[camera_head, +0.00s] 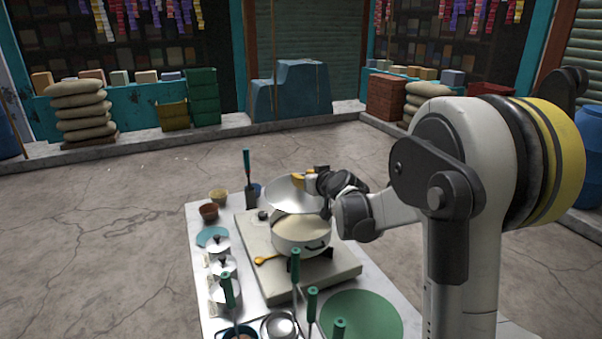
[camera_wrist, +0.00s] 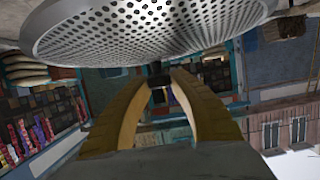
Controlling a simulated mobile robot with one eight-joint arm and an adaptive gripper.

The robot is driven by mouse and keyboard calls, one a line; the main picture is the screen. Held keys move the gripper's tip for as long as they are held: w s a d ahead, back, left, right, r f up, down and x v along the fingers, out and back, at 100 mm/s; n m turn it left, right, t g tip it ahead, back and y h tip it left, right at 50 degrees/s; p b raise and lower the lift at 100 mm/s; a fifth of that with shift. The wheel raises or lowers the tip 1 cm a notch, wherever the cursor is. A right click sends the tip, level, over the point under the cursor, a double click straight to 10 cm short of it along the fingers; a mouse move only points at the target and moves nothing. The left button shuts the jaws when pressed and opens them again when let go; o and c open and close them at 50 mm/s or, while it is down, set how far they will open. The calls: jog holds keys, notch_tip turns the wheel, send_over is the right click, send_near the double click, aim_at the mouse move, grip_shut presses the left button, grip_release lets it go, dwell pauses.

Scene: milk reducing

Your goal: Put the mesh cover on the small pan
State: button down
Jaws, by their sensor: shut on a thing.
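The mesh cover (camera_head: 285,194) is a round grey perforated disc. It is tilted and held just above and behind the small pan (camera_head: 300,240), a light pan with pale contents standing on a stone slab. My gripper (camera_head: 306,180) is at the cover's upper right edge in the head view. In the wrist view my gripper (camera_wrist: 158,78) has its yellow fingers closed on a small dark handle part, with the perforated cover (camera_wrist: 150,30) filling the top. Whether the cover touches the pan's rim I cannot tell.
The slab (camera_head: 325,286) lies on a white table (camera_head: 197,222). Several lidded pots (camera_head: 218,247) stand at left, with small bowls (camera_head: 208,211) behind them. Green-handled tools (camera_head: 312,303) stand upright in front, beside a green round plate (camera_head: 362,318). A yellow spoon (camera_head: 268,259) lies on the slab.

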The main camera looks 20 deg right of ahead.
jog(key=f, duration=0.1)
jog(key=f+b, duration=0.1)
jog(key=shift+w+a+f, duration=0.25)
jog(key=shift+a+f, duration=0.05)
jog(key=shift+f, duration=0.05)
jog(key=shift+s+d+f, duration=0.1)
jog(key=shift+f, duration=0.15)
notch_tip(320, 180, down, 6)
jog(key=b, duration=0.4)
jog(key=shift+f+b, duration=0.15)
jog(key=shift+b, duration=0.2)
jog(key=shift+f+b, duration=0.45)
jog(key=shift+f, duration=0.1)
jog(key=c, duration=1.1)
grip_release()
jog(key=shift+c, duration=0.2)
jog(key=v, duration=1.2)
jog(key=shift+r, duration=0.1)
